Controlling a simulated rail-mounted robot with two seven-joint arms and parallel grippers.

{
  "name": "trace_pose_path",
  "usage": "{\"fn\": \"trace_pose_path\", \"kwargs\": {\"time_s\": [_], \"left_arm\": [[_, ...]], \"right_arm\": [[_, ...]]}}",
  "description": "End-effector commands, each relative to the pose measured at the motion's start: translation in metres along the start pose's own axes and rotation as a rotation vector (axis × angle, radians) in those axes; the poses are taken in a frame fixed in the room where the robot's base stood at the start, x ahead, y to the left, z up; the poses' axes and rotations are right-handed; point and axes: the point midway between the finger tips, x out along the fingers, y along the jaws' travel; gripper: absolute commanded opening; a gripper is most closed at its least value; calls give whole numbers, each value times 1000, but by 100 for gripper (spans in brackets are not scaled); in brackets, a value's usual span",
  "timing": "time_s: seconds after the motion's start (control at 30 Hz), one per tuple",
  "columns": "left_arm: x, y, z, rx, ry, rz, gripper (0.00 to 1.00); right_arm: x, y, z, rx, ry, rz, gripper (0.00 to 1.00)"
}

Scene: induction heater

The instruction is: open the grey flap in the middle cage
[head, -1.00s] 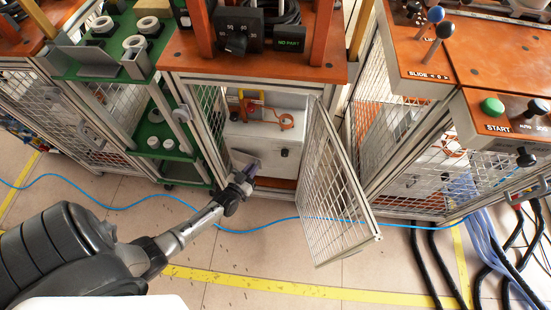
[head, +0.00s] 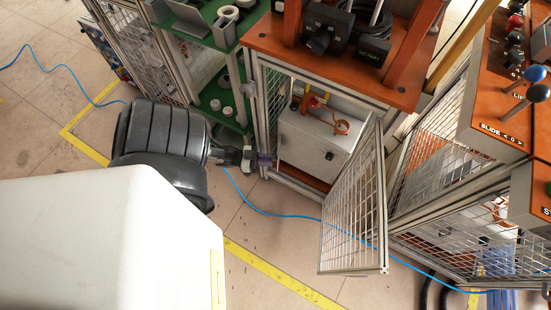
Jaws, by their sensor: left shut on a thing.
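The middle cage (head: 254,95) stands under an orange-brown top, with its mesh door (head: 355,215) swung wide open to the right. Inside is a pale grey box whose front is the grey flap (head: 308,150), with a small dark latch on its right side. The flap's face looks upright; I cannot tell whether it stands ajar. My left gripper (head: 265,160) is at the cage's front left post, by the flap's lower left side. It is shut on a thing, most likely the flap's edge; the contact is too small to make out. My right gripper is out of view.
An orange clamp-like object (head: 338,125) sits on top of the box. A green shelf cart (head: 222,102) stands close on the left. A blue cable (head: 285,214) crosses the floor before the cage. A control station (head: 490,125) stands at right.

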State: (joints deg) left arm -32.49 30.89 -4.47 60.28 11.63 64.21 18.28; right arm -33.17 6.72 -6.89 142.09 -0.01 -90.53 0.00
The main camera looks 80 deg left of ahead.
Motion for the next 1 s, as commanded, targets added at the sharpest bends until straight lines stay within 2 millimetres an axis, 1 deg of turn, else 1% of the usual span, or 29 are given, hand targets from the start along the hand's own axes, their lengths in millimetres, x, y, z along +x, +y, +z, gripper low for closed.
{"fn": "trace_pose_path", "kwargs": {"time_s": [0.03,0.1,0.4,0.7,1.0], "left_arm": [[-6,-5,2,-2,-12,-8,0],[-12,-8,2,-1,-11,-9,0],[-28,-22,3,-2,-16,-14,0],[-33,-29,3,-1,-13,-15,0],[-33,-30,3,-1,-10,-15,0]], "right_arm": [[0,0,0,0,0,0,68],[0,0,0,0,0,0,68],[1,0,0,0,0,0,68],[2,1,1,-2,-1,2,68],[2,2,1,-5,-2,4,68]]}}
